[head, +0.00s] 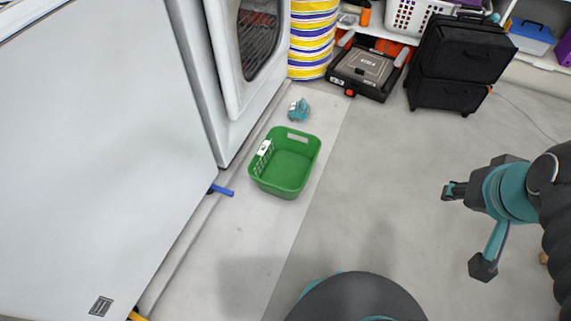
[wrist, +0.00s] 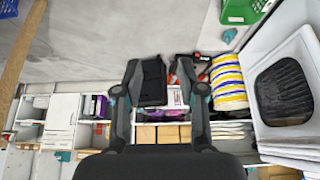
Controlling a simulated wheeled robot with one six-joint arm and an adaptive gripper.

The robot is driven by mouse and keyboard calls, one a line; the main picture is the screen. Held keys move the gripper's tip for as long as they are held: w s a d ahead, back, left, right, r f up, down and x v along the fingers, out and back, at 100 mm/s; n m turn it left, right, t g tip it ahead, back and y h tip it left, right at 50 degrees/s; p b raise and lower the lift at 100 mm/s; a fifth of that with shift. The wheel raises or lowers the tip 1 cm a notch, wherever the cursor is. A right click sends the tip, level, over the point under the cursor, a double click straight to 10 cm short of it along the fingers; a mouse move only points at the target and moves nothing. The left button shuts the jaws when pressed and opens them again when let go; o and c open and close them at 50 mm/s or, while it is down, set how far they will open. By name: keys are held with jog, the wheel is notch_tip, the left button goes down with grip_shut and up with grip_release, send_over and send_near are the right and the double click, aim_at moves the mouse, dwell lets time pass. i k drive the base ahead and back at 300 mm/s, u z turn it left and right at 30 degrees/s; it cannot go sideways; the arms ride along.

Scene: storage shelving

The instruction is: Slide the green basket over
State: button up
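The green basket (head: 287,180) stands upright and looks empty on the pale floor strip in the head view, beside the white appliance. It has a slotted handle in its rim and a white label on its left side. In the wrist view the green basket (wrist: 236,14) is cut off at the top right edge. My gripper (head: 466,228) is at the right in the head view, well apart from the basket, above the grey floor. Its two fingers are spread with nothing between them; the open gripper (wrist: 157,66) also shows in the wrist view.
A white appliance (head: 205,80) with a round door borders the basket's left. A small teal item (head: 299,110) lies behind the basket. A striped yellow bin (head: 312,40), a black case (head: 365,70) and black luggage (head: 458,62) stand at the back. The grey floor between basket and gripper is clear.

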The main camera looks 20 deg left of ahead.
aim_at(288, 169)
jog(key=z, duration=0.05)
jog(key=k, duration=0.5)
jog(key=u, duration=0.75)
jog(key=i, duration=0.9)
jog(key=z, duration=0.05)
